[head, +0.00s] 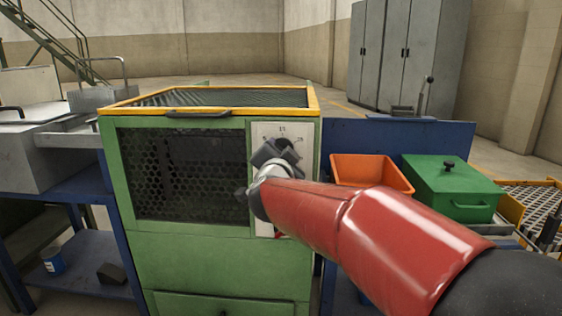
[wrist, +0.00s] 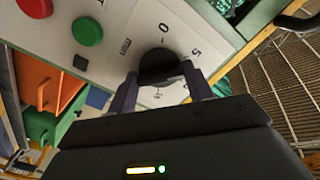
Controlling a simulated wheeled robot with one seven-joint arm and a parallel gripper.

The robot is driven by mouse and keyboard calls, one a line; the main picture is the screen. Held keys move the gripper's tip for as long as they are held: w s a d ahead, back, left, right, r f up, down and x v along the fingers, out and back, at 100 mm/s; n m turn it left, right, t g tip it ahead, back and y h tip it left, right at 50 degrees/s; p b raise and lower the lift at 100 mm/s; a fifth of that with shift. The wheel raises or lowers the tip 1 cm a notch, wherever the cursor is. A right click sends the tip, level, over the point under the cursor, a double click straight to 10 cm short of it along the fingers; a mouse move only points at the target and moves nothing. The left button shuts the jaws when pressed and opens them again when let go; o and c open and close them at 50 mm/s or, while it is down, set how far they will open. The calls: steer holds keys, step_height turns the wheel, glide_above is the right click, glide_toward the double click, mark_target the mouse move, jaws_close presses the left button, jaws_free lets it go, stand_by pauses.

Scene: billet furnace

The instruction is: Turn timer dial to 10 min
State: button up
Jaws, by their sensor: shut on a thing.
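The timer dial (wrist: 158,64) is a round black knob on a pale panel (wrist: 112,62). The panel carries the marks 0 and 5 and the word "min"; other marks are partly hidden. My gripper (wrist: 160,75) has one finger on each side of the dial and is shut on it. In the head view, my gripper (head: 277,153) is at the upper part of the panel (head: 262,130) on the front of the green furnace (head: 215,245). The arm and gripper cover much of the panel there. I cannot read where the dial points.
A red button (wrist: 88,31) and a green button (wrist: 36,5) sit on the same panel. An orange bin (head: 371,171) and a green lidded box (head: 450,188) stand to the right of the furnace. A blue bench (head: 75,187) stands at the left.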

steer(key=shift+f+m+b, duration=0.1)
steer(key=shift+m+b, duration=2.1)
steer(key=shift+m, duration=2.3)
steer(key=o, duration=1)
steer(key=s, duration=0.7)
steer(key=shift+s+a, duration=0.15)
steer(key=shift+s, duration=0.25)
